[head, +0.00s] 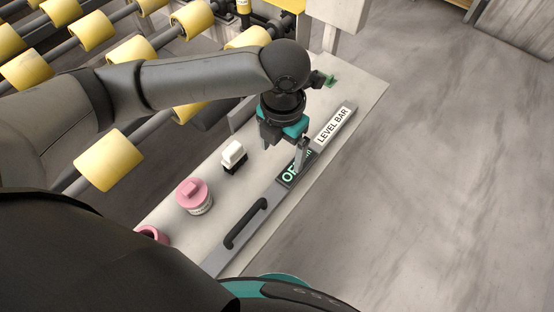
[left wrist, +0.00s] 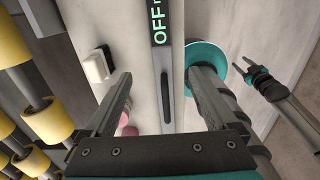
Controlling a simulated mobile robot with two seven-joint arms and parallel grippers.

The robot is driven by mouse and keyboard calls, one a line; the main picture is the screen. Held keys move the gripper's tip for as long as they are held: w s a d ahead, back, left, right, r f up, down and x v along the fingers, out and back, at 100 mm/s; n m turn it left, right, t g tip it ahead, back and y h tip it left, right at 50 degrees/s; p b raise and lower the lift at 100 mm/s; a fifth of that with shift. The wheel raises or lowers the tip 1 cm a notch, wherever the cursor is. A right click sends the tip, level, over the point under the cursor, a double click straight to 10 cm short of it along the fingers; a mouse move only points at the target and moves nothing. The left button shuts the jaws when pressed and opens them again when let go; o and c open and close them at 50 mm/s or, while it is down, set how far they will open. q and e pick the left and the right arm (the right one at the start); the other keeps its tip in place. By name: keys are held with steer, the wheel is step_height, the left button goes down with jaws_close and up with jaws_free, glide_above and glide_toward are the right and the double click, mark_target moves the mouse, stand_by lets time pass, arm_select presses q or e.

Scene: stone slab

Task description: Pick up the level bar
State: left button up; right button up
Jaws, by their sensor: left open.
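The level bar (head: 271,197) is a long grey bar lying along the stone slab. It has a printed LEVEL BAR label at its far end, a dark display with lit green OFF letters, and a black handle (head: 245,223) nearer me. My left gripper (head: 286,150) is open above the bar by the display, partly covering it. In the left wrist view the bar (left wrist: 165,70) runs between the two spread fingers, with the handle (left wrist: 166,101) in the gap and nothing gripped. My right gripper (left wrist: 254,68) shows only in that view, off to the right, its fingers apart.
The pale slab (head: 365,95) also carries a white-and-black block (head: 233,156), a pink-lidded jar (head: 194,196) and another pink item (head: 152,235). A small green item (head: 329,80) is at the far end. Yellow rollers (head: 109,160) lie left; open floor (head: 440,180) lies right.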

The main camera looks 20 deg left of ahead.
arm_select(q)
step_height(320, 180, down, 5)
steer(key=b, duration=0.3)
glide_above(281, 186)
step_height(281, 186, down, 4)
steer(key=shift+s+f, duration=0.1)
steer(key=shift+f, duration=0.6)
step_height(281, 186, down, 5)
steer(key=shift+r+b, duration=0.1)
steer(key=shift+b, duration=0.6)
arm_select(e)
steer(key=s+f, duration=0.1)
steer(key=f, duration=0.2)
steer(key=s+f, duration=0.1)
steer(key=shift+s+d+f, duration=0.3)
steer(key=shift+d, duration=0.1)
arm_select(q)
steer(key=shift+r, duration=0.1)
jaws_close()
arm_select(e)
steer(key=shift+s+d+g, duration=0.2)
steer(key=shift+g, duration=0.1)
